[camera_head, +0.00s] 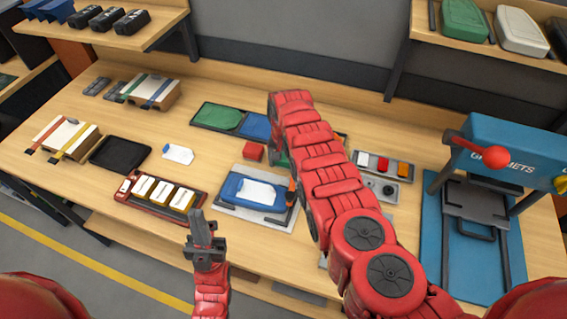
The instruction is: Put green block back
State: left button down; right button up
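A small green patch (281,159), perhaps the green block, shows at the left edge of my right arm. Most of it is hidden, so I cannot tell whether it is held. A red block (253,151) lies just left of it on the table. An orange piece (292,185) shows partly beside the arm, near the blue tray with a white label (235,188). My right gripper is hidden behind its own red arm. My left gripper (201,222) is at the table's front edge, fingers together and empty, apart from all blocks.
A grey holder (405,182) with red, white and orange blocks lies right of my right arm. A blue press (478,205) stands further right. A red tray (133,201) with several yellow-white pieces and a black tray (101,163) lie left. Bare table surrounds the white card (178,154).

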aim_at(283, 160)
jog(key=shift+o, duration=0.6)
jog(key=shift+r+p, duration=0.35)
jog(key=shift+r, duration=0.05)
notch_tip(283, 160, up, 3)
jog(key=shift+r+p, duration=0.1)
jog(key=shift+p, duration=0.7)
notch_tip(283, 160, up, 7)
jog(key=b, duration=0.3)
jog(key=shift+w+r, duration=0.1)
jog(key=shift+r, duration=0.1)
jog(key=shift+d+r, duration=0.1)
jog(key=shift+r, duration=0.4)
